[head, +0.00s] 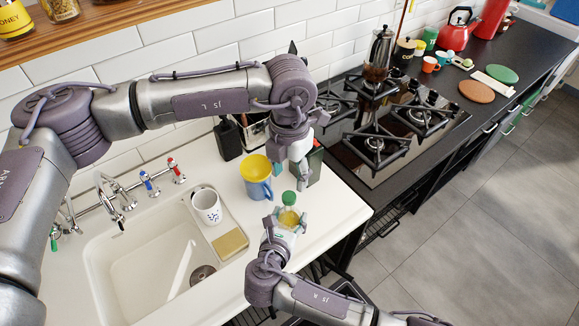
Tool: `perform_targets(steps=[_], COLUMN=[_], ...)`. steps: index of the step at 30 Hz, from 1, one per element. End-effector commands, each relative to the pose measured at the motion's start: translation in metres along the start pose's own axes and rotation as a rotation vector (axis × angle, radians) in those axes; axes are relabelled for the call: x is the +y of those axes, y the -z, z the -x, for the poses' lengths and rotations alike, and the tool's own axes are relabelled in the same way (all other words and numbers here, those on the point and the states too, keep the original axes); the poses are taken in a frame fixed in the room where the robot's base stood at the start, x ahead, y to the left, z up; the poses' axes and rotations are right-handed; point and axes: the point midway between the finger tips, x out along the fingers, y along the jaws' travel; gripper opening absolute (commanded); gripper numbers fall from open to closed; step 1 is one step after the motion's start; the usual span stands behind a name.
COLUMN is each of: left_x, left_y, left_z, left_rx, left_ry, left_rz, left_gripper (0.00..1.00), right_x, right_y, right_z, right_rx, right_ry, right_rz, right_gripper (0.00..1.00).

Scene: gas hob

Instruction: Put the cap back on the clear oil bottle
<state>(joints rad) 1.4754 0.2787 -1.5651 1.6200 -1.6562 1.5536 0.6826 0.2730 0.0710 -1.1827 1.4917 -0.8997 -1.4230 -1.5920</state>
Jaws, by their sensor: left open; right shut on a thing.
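The clear oil bottle (289,217), with yellow oil inside, is at the front of the white counter. My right gripper (288,224) is shut on its body from the near side. The bottle looks upright. A green cap (289,198) shows at the top of the bottle, at its mouth; I cannot tell whether it is fully seated. My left gripper (293,174) is open just above and behind the cap, fingers pointing down. It appears apart from the cap, with nothing visible between its fingers.
A dark box (316,163) is close behind that gripper. A white cup (207,206) and sponge (230,243) sit by the sink (135,260). The gas hob (390,125) is to the right.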

Motion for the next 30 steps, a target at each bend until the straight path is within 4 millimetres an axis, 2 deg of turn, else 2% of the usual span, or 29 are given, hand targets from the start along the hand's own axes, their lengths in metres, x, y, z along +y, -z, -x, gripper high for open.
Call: perform_targets(steps=[9,15,21,30], left_x=[-0.0005,-0.0004,-0.0003,-0.0002], left_y=[0.0000,0.0002,0.0002,0.0002], left_z=[0.0051,0.0075,0.0084,0.0084], left_rx=[-0.004,-0.007,-0.008,-0.008], left_ry=[-0.004,-0.005,-0.006,-0.006], left_rz=[0.770,1.121,1.274,1.289], left_gripper=[0.54,0.54,0.54,0.54], right_x=[-0.0009,-0.0009,-0.0009,-0.0009], right_y=[0.0022,0.0021,0.0021,0.0021], right_z=[-0.0001,-0.0001,-0.0001,-0.0001], right_rx=[0.004,0.004,0.004,0.004], right_ry=[0.002,0.002,0.002,0.002], right_rz=[0.002,0.002,0.002,0.002], right_gripper=[0.00,0.00,0.00,0.00])
